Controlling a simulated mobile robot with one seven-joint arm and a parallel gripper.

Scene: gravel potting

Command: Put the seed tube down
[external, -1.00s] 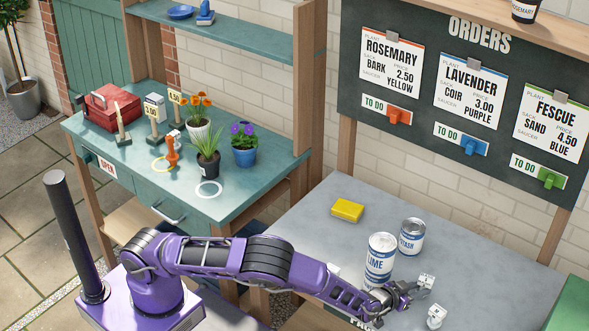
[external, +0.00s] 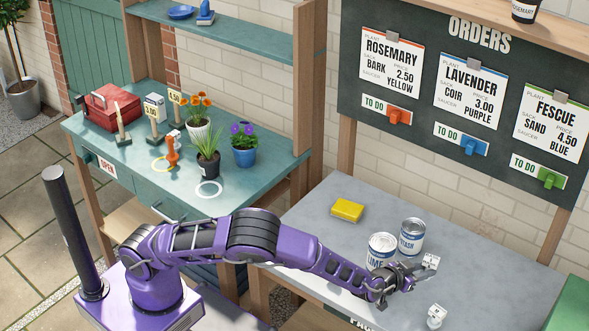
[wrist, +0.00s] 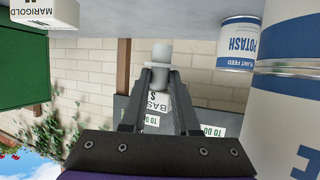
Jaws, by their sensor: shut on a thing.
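The seed tube (wrist: 160,55) is pale, with a white end and a ring, and shows between the two fingers in the wrist view. Lettering that seems to read "BAS" shows on it, partly hidden. In the external view the small white tube (external: 430,261) is at the fingertips, above the grey table's right part. My gripper (external: 418,269) is shut on it. The fingers also show in the wrist view (wrist: 157,85). Whether the tube touches the table is hard to tell, but it appears held clear of it.
The lime tin (external: 381,248) stands close behind my wrist, and the potash tin (external: 411,237) is beyond it. A white item (external: 436,315), marked MARIGOLD in the wrist view (wrist: 30,14), stands near the front. A yellow sponge (external: 347,210) lies left. The grey table (external: 480,270) is clear at right.

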